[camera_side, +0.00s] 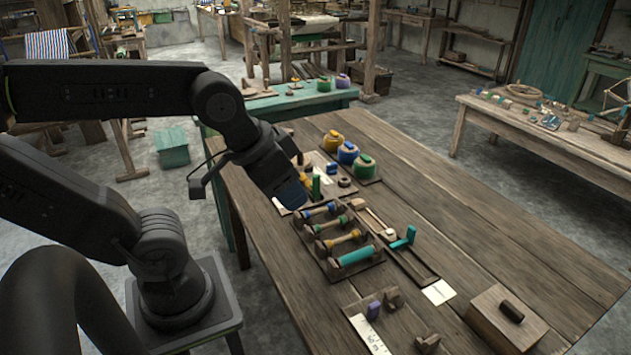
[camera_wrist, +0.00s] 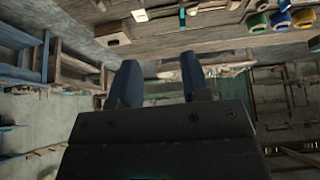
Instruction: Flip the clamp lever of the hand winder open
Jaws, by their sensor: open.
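A teal lever (camera_side: 404,238) stands tilted on a long, narrow wooden fixture (camera_side: 385,228) on the table, right of the spool rack; I take this to be the hand winder's clamp lever, but cannot tell its lock state. A small teal upright piece shows at the top of the wrist view (camera_wrist: 182,14); I cannot tell whether it is the same lever. My gripper (camera_side: 293,197) is in the air above the table's left edge, left of the lever and apart from it. Its two blue fingers also show in the wrist view (camera_wrist: 160,82), spread with nothing between them.
Coloured pots (camera_side: 347,153) stand behind. A wooden block (camera_side: 505,318) and small pieces (camera_side: 392,299) lie nearer. The table's right side (camera_side: 480,220) is clear.

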